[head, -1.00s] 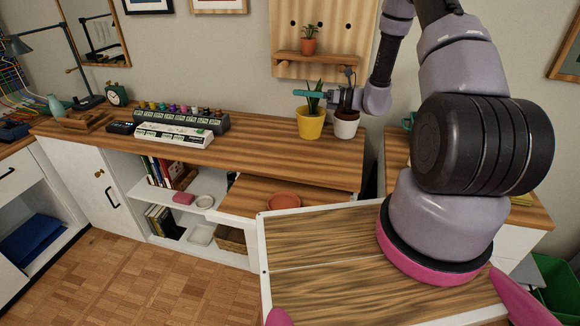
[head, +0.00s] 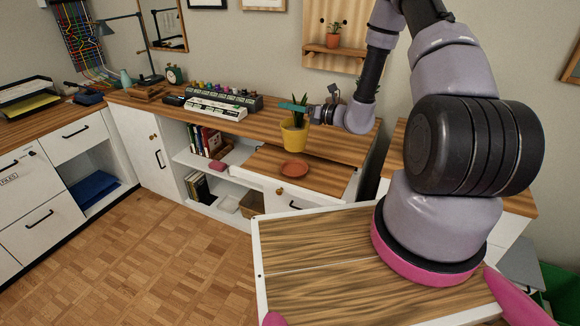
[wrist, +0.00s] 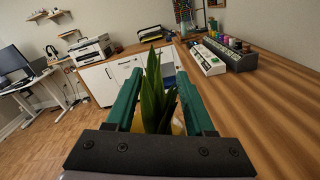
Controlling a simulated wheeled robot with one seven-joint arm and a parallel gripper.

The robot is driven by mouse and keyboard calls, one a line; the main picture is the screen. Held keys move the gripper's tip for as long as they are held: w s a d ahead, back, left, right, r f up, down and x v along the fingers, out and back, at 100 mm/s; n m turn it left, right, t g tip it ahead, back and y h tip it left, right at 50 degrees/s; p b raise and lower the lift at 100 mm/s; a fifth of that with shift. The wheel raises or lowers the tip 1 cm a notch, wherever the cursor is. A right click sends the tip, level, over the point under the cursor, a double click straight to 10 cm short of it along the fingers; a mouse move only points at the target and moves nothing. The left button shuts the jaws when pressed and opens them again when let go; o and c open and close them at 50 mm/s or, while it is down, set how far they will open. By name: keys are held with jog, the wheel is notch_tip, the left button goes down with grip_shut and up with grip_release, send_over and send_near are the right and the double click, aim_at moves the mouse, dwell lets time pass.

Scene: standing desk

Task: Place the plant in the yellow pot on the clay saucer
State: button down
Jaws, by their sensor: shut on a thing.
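The yellow pot (head: 293,135) with its green spiky plant is at the front edge of the desk's upper top in the head view. My gripper (head: 296,108) is shut on the plant in the yellow pot, near the rim and leaves. In the wrist view the green leaves (wrist: 156,96) stand between my two teal fingers, with only a little of the yellow pot showing below them. The clay saucer (head: 294,169) lies empty on the lower wooden shelf, below and in front of the pot. Whether the pot touches the desk is hard to tell.
A rack of paint bottles (head: 230,99) and a white keyboard-like device (head: 215,108) stand left on the desk top (head: 270,125). A small plant in a terracotta pot (head: 333,35) sits on the wall shelf. The lower shelf (head: 262,166) is clear around the saucer.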

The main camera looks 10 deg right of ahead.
notch_tip(320, 180, down, 10)
jog(key=shift+r, duration=0.2)
jog(key=shift+f, duration=0.1)
dwell(0.3)
jog(key=shift+c, duration=1.3)
grip_release()
